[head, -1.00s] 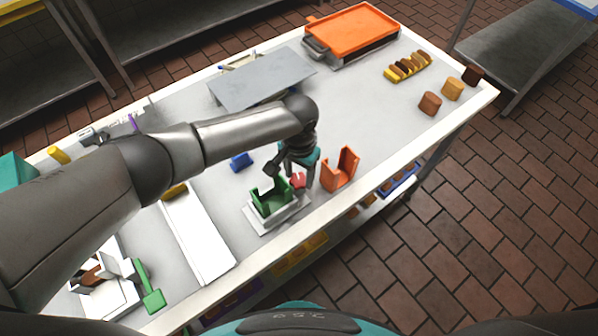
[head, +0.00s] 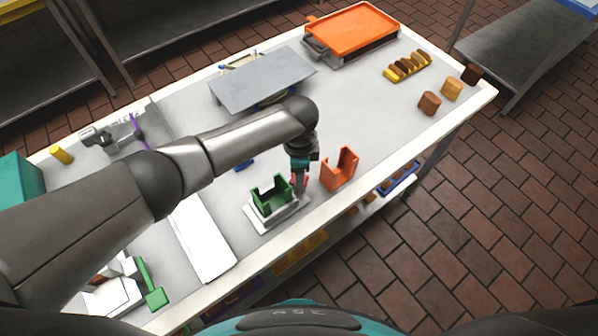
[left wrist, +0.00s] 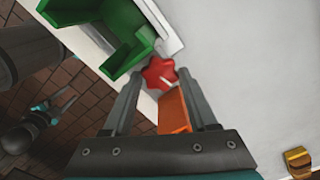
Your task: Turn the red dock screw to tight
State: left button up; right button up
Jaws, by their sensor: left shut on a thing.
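The red dock screw (left wrist: 160,72) is a star-shaped knob beside the green holder (left wrist: 126,38) on its white dock. In the head view, the green holder (head: 270,196) sits upright on the white dock (head: 266,221). My left gripper (head: 300,184) points down at the dock's right side, shut on the red screw, which shows between its fingertips (left wrist: 160,80) in the left wrist view. The fingers partly hide the screw in the head view. What looks like my right gripper (left wrist: 64,101) shows small at the left wrist view's lower left; its jaw state is unclear.
An orange holder (head: 340,170) stands close to the right of my left gripper. A grey sheet (head: 262,78) and an orange tray (head: 352,28) lie farther back. A white board (head: 200,236) lies left of the dock. The table's front edge is close to the dock.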

pick_arm(q)
jog(key=shift+m, duration=1.6)
jog(key=o, duration=1.4)
jog(key=shift+a+f, duration=0.1)
